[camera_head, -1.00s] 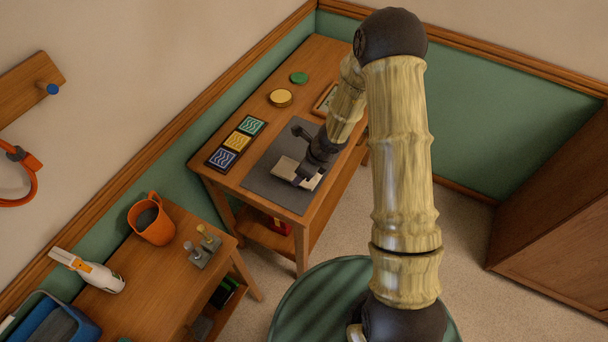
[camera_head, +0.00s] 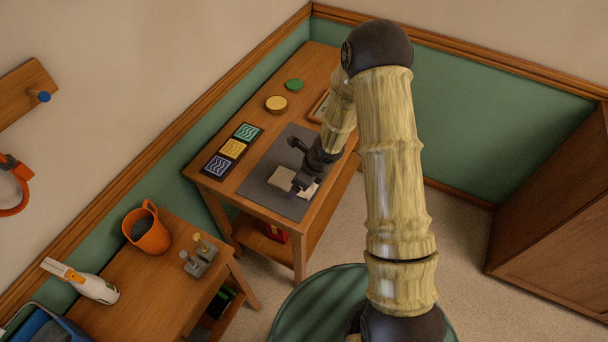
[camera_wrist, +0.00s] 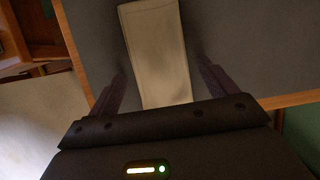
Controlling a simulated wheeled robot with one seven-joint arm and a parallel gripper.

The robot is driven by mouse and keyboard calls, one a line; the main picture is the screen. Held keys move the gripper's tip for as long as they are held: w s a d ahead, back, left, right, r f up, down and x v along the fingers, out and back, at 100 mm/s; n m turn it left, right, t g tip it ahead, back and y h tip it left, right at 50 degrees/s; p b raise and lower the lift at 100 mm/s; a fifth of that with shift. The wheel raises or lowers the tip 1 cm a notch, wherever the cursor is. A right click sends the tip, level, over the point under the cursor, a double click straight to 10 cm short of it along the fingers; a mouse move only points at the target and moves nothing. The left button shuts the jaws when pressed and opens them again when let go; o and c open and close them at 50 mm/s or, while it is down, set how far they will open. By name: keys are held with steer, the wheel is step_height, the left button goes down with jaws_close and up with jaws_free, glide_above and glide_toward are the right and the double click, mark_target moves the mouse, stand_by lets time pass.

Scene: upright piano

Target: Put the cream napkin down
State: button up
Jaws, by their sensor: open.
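The cream napkin (camera_head: 287,182) lies flat on the dark grey mat (camera_head: 283,203) on the wooden table. It is a folded oblong, and my gripper (camera_head: 300,186) partly covers it in the head view. In the wrist view the napkin (camera_wrist: 158,55) runs between the two fingers of my gripper (camera_wrist: 160,85). The fingers stand apart on either side, with a gap between each finger and the cloth. The napkin's near end is close to my gripper's palm.
Three patterned tiles (camera_head: 232,149) lie in a row left of the mat. A yellow round thing (camera_head: 276,103) and a green one (camera_head: 294,85) lie farther back. A lower table in front holds an orange mug (camera_head: 147,231) and a white-orange tool (camera_head: 82,281).

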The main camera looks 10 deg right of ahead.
steer(key=p+v, duration=0.5)
steer(key=v, duration=0.7)
